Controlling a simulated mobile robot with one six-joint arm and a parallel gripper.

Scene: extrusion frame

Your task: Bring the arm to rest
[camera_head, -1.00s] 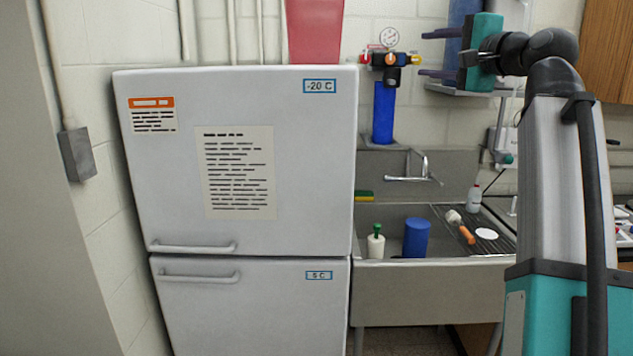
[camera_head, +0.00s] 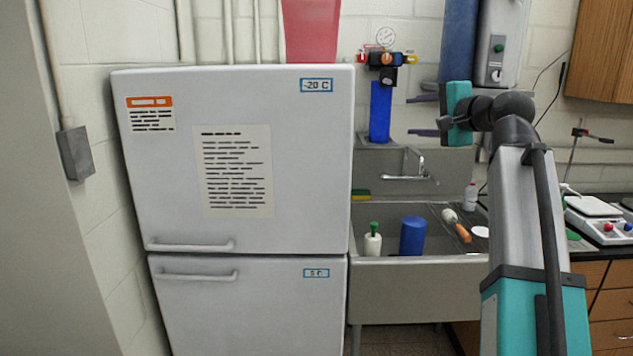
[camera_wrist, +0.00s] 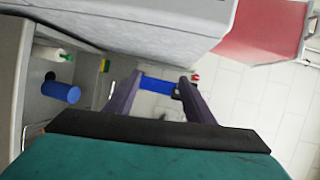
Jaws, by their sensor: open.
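My gripper (camera_head: 423,116) is in the head view, right of the fridge-freezer and in front of the wall above the sink. Its two purple fingers point left and stand apart, one above the other, with nothing between them. In the wrist view, my gripper (camera_wrist: 155,92) also shows its fingers spread. The blue filter housing on the wall is seen beyond the gap, not held. My arm rises at the right of the head view and bends to the left at the top.
The white fridge-freezer (camera_head: 237,235) fills the left, both doors shut. The sink (camera_head: 420,290) holds a blue cylinder (camera_head: 413,237) and a white bottle with green top (camera_head: 373,240). A blue filter with gauge (camera_head: 381,110) hangs on the wall. A balance (camera_head: 600,220) stands at right.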

